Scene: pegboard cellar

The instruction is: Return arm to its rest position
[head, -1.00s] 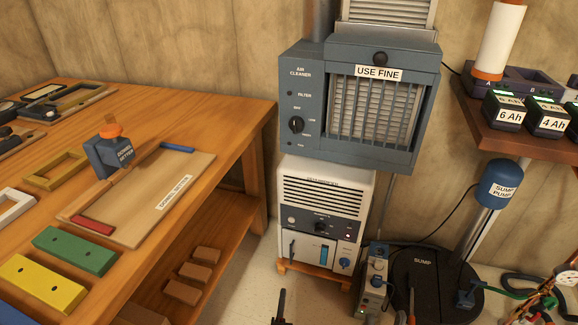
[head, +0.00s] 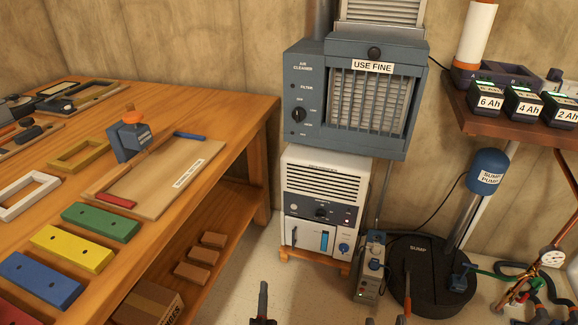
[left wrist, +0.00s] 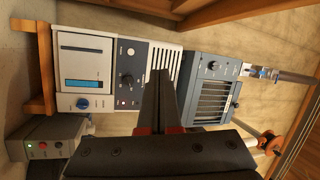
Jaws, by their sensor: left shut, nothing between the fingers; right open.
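My left gripper (head: 263,290) stands at the bottom centre of the head view, its dark fingers together and empty. It is over the floor, in front of the white dehumidifier-like unit (head: 322,195). In the left wrist view its closed fingers (left wrist: 160,95) point into the picture, with nothing between them, toward the white unit and the blue-grey air cleaner (left wrist: 212,92). My right gripper (head: 388,318) shows only as small tips at the bottom edge of the head view, apart and empty. Most of both arms is out of view.
A wooden workbench (head: 215,120) with coloured blocks and a board fills the left. The air cleaner (head: 310,85) sits above the white unit. A grey box (head: 370,270), the black sump (head: 425,285) and a battery shelf (head: 500,120) are on the right. Bare floor lies around my left gripper.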

